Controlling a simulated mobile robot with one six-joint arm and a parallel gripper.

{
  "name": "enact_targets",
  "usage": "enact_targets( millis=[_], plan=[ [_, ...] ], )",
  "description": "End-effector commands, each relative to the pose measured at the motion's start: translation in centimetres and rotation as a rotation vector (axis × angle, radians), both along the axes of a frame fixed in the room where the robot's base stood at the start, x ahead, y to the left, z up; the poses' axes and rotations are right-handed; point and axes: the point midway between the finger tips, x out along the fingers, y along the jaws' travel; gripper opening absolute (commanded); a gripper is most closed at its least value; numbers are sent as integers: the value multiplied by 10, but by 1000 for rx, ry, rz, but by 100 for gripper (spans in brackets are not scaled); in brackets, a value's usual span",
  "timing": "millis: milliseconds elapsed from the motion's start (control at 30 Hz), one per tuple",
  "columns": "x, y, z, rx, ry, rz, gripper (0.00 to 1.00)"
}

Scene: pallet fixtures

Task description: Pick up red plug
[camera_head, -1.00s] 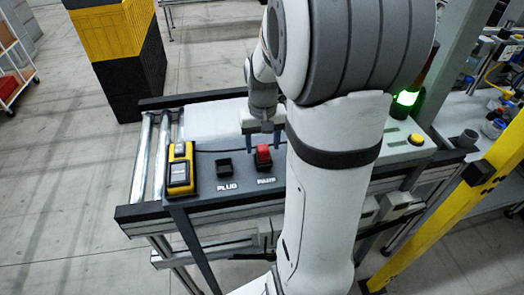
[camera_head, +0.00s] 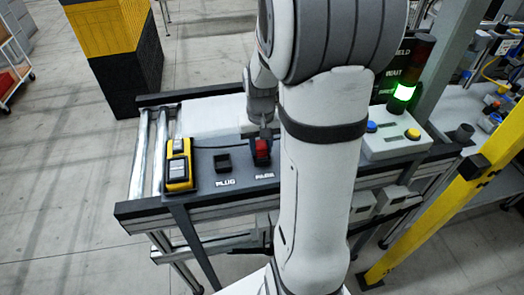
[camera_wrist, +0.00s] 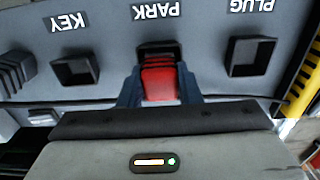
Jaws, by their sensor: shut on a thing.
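The red plug (camera_head: 261,149) sits at the holder marked PARK on the grey fixture plate (camera_head: 207,160). In the wrist view the red plug (camera_wrist: 159,79) is between the two blue-grey fingers of my gripper (camera_wrist: 160,88), which are shut on its sides. Its far end meets the dark PARK socket (camera_wrist: 157,49); I cannot tell how deep it sits. The black square PLUG socket (camera_head: 222,163) is to its left in the head view and looks empty in the wrist view (camera_wrist: 250,57). In the head view my arm partly hides the plate.
A yellow and black device (camera_head: 179,165) stands left of the PLUG socket. An empty KEY socket (camera_wrist: 75,70) shows in the wrist view. A button box (camera_head: 395,142) and a green-lit signal light (camera_head: 404,93) stand at right. A yellow post (camera_head: 440,215) is further right.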

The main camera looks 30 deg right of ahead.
Motion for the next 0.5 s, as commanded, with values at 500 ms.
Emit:
enact_targets(
  millis=[500],
  plan=[
    [1,0,24,-2,-7,1,7]
  ],
)
